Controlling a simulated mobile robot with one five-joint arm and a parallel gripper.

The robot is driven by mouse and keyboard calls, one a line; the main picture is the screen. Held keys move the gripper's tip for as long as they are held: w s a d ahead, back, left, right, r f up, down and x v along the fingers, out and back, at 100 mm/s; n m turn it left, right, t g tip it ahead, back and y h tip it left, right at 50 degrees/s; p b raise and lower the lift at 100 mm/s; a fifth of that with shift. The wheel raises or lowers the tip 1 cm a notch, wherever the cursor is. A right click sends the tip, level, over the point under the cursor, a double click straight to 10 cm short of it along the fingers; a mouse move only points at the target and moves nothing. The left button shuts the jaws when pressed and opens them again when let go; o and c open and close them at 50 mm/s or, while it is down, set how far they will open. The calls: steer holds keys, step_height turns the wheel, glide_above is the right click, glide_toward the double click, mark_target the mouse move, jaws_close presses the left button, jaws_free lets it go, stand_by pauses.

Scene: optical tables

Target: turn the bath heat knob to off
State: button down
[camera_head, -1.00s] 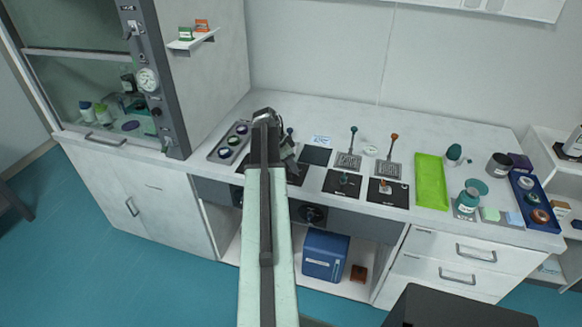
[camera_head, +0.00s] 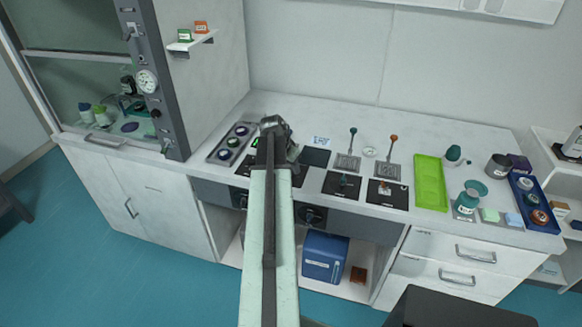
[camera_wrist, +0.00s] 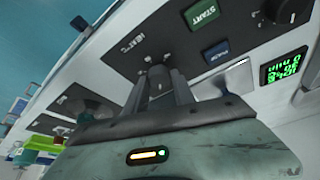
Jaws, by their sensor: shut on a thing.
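In the wrist view, my gripper (camera_wrist: 165,88) is shut on a dark knob (camera_wrist: 157,70) on a black control panel (camera_wrist: 118,66). The label by it reads "HEAT °C", so it appears to be the bath heat knob. The fingers hide most of the knob, and its pointer setting cannot be read. In the head view, my gripper (camera_head: 276,124) is over the left part of the bench, and my arm hides the knob.
Near the gripper are a green START button (camera_wrist: 202,13), a blue button (camera_wrist: 221,51) and a lit green display (camera_wrist: 283,67). Another black knob (camera_wrist: 286,10) is close by. Two levers stand to the right, one with an orange top (camera_head: 394,139), before a lime tray (camera_head: 431,183).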

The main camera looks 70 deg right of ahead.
steer(key=n+t, duration=0.1)
steer(key=n, duration=0.2)
steer(key=n+t, duration=0.1)
steer(key=n, duration=0.2)
steer(key=shift+s, duration=0.2)
steer(key=shift+n+t, duration=0.3)
steer(key=shift+n, duration=0.1)
steer(key=c, duration=1.1)
jaws_free()
steer(key=shift+o, duration=0.2)
steer(key=p+v, duration=0.7)
steer(key=shift+a+r, duration=0.2)
steer(key=shift+r, duration=0.15)
